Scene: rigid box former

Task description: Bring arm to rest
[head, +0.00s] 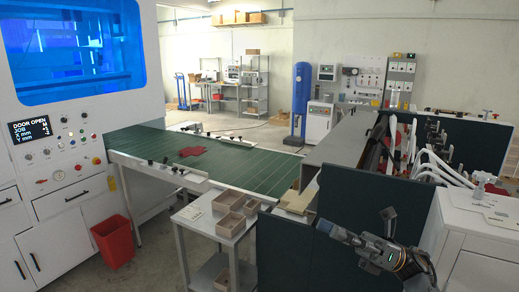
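My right gripper (328,229) is at the lower right, on my grey and black arm that comes in from the bottom right. It points left, in front of a dark green panel (283,250). I see nothing held in it. Its fingers are small and seen at an angle, so I cannot tell whether they are open or shut. My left arm and gripper are not in view.
A green conveyor table (240,170) carries a flat red cross-shaped blank (193,151). A small grey side table (198,214) with brown trays (237,202) stands left of my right gripper. A red bin (113,241) stands by the white machine (70,150). A white cabinet (480,235) is at right.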

